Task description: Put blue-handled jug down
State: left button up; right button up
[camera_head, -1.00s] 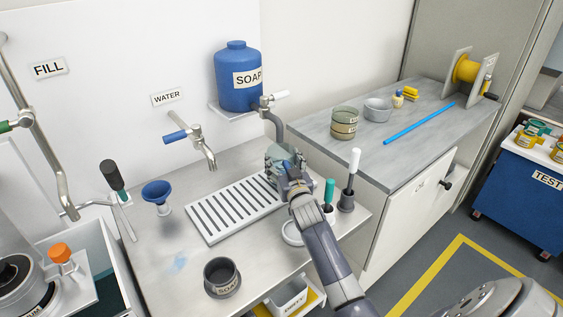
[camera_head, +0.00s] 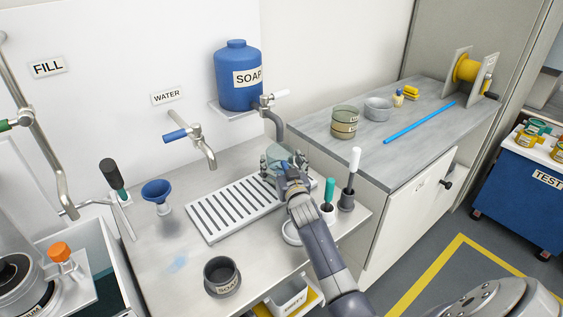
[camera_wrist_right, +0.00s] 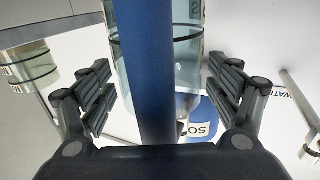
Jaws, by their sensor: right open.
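The clear jug (camera_head: 281,153) stands upright at the right end of the slotted drain rack (camera_head: 207,222), below the soap tap. In the wrist view its clear body (camera_wrist_right: 186,62) is behind its blue handle (camera_wrist_right: 147,75), which stands upright between my fingers. My right gripper (camera_head: 286,165) is open, with one finger on each side of the handle and a gap on both sides. The arm and fingers partly hide the jug in the head view. My left gripper is not in view.
The blue soap tank (camera_head: 238,78) and its tap (camera_head: 270,102) are just above the jug. The water tap (camera_head: 202,143) is to the left. A green-handled brush (camera_head: 329,194) and a white-handled brush (camera_head: 353,168) stand close on the right. The counter left of the rack has bare room.

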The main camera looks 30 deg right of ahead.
jog(key=shift+r, duration=0.2)
jog(key=shift+s+a+f, duration=0.1)
jog(key=shift+s+a, duration=0.05)
jog(key=shift+s, duration=0.15)
jog(key=v, duration=1.1)
jog(key=shift+s, duration=0.2)
